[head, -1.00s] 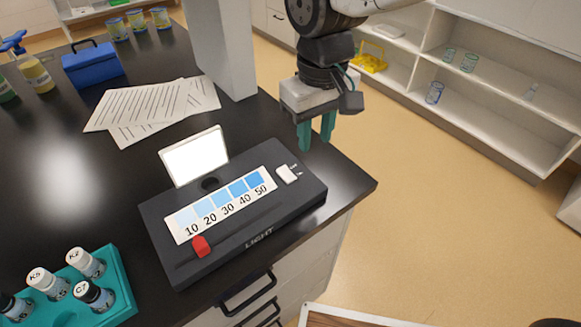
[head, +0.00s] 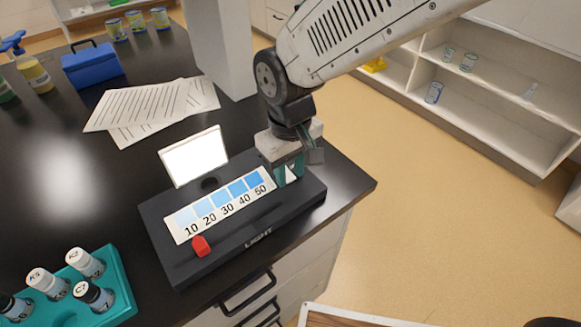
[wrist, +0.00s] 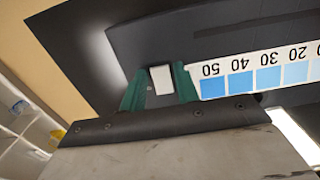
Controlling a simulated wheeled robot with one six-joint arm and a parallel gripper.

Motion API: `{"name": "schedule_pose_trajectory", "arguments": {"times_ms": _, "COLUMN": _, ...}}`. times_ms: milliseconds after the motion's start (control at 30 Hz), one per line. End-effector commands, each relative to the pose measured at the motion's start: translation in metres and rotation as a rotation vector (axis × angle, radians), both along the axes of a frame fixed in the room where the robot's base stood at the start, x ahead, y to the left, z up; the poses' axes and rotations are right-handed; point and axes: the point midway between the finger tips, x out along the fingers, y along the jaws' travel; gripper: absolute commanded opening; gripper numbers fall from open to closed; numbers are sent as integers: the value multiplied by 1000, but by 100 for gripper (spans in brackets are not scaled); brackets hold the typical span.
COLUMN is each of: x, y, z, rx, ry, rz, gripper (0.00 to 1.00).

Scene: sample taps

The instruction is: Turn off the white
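The black light box (head: 190,262) marked LIGHT lies near the bench's front edge. It has a strip of blue squares (head: 222,205) numbered 10 to 50, a red slider knob (head: 201,246) near the 10 end, and a bright white panel (head: 195,157) standing behind it. My gripper (head: 289,174) is at the box's right end, over the white switch. In the wrist view, the white switch (wrist: 161,79) shows between my two teal fingertips (wrist: 160,84), with small gaps beside it. The fingers are open. I cannot tell whether they touch the box top.
A teal rack (head: 123,287) with several labelled bottles stands at the lower left. Printed papers (head: 150,110) lie behind the box, near a pale column (head: 225,50). A blue case (head: 92,66) stands farther back. Floor lies open to the right.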

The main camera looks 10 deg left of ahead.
Motion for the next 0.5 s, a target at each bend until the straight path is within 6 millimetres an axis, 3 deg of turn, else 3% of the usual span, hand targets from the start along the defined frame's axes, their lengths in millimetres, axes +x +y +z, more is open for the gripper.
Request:
{"name": "schedule_pose_trajectory", "arguments": {"times_ms": 67, "x": 0, "y": 0, "z": 0, "rx": 0, "ry": 0, "rz": 0, "gripper": 31}}
{"name": "schedule_pose_trajectory", "arguments": {"times_ms": 200, "x": 0, "y": 0, "z": 0, "rx": 0, "ry": 0, "rz": 0, "gripper": 0}}
{"name": "schedule_pose_trajectory", "arguments": {"times_ms": 500, "x": 3, "y": 3, "z": 1, "rx": -78, "ry": 66, "rz": 0, "gripper": 0}}
